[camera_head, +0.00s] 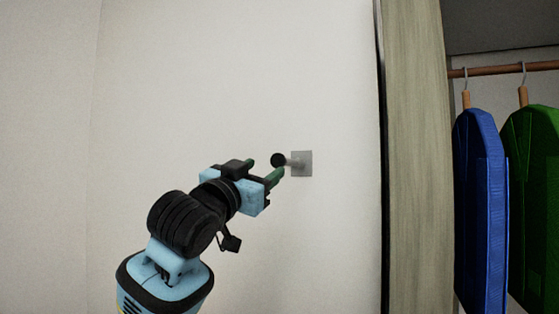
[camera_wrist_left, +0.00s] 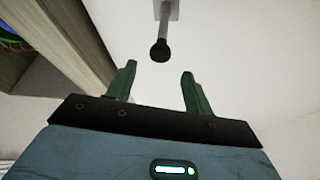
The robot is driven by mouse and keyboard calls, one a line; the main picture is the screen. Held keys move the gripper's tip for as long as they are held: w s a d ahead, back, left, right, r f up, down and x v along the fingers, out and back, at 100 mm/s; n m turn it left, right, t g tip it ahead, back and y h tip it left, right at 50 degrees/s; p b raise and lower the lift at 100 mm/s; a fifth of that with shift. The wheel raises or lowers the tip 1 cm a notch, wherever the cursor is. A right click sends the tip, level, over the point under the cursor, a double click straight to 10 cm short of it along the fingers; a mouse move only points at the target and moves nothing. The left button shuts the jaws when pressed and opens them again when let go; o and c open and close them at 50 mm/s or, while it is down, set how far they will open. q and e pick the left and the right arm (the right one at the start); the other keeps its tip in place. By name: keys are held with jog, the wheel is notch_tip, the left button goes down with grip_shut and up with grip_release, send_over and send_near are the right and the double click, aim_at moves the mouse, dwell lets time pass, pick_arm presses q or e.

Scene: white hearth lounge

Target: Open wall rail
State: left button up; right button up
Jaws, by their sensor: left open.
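The wall rail (camera_head: 290,161) is a short grey rod with a dark round knob at its end. It sticks out from a square grey plate (camera_head: 302,163) on the pale wall. My left gripper (camera_head: 264,169) is open and empty, just left of the knob. In the left wrist view, the dark knob (camera_wrist_left: 160,50) lies just beyond the fingertips, roughly midway between the two green fingers (camera_wrist_left: 158,80). The fingers look apart from the knob. My right gripper is not in view.
A wooden wardrobe side panel (camera_head: 414,150) stands right of the plate. Beyond it, a blue garment (camera_head: 480,200) and a green garment (camera_head: 533,190) hang from a brown rod (camera_head: 510,68). The wall around the knob is bare.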

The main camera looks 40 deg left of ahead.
aim_at(277, 160)
pick_arm(q)
jog(key=shift+x, duration=3.9)
jog(key=shift+f, duration=0.1)
grip_shut()
